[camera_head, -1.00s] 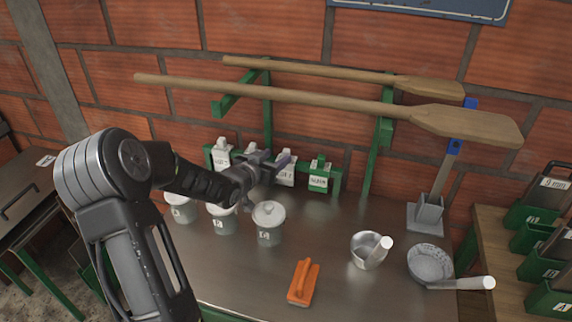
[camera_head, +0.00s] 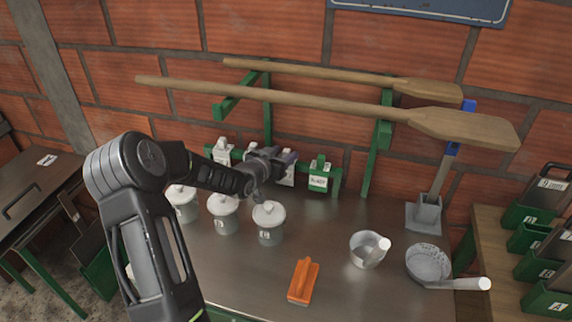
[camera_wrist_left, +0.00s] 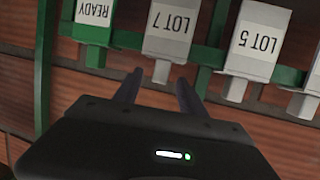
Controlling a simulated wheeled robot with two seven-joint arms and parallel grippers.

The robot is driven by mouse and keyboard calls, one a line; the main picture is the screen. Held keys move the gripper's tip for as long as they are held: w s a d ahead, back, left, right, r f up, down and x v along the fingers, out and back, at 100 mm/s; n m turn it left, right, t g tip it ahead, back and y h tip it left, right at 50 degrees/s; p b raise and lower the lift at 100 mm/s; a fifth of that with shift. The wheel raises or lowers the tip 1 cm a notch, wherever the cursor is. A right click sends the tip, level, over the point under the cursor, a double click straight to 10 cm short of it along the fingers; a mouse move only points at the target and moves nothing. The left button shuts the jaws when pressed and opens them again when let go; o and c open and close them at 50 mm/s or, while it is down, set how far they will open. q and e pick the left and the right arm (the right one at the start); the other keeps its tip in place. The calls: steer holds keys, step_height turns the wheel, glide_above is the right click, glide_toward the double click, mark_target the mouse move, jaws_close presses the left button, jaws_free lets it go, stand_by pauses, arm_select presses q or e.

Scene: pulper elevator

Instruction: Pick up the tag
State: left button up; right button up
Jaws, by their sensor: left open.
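Several tags hang in a row on a green rail low on the brick wall. The white LOT 7 tag (camera_wrist_left: 169,32) is in the middle of the left wrist view, the white LOT 5 tag (camera_wrist_left: 254,42) is to its right, and the green READY tag (camera_wrist_left: 92,22) is to its left; their print appears upside down. The READY tag also shows in the head view (camera_head: 319,176). My left gripper (camera_wrist_left: 159,82) is open, its fingertips around the near end of the LOT 7 tag; I cannot tell whether they touch it. In the head view the gripper (camera_head: 286,160) partly hides the tags. My right gripper is out of view.
White-lidded jars (camera_head: 269,222) stand on the metal table just below the gripper. Long wooden paddles (camera_head: 330,100) hang above the tags.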

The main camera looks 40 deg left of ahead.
arm_select(q)
steer(key=shift+c, duration=0.6)
jaws_close()
stand_by(0.8)
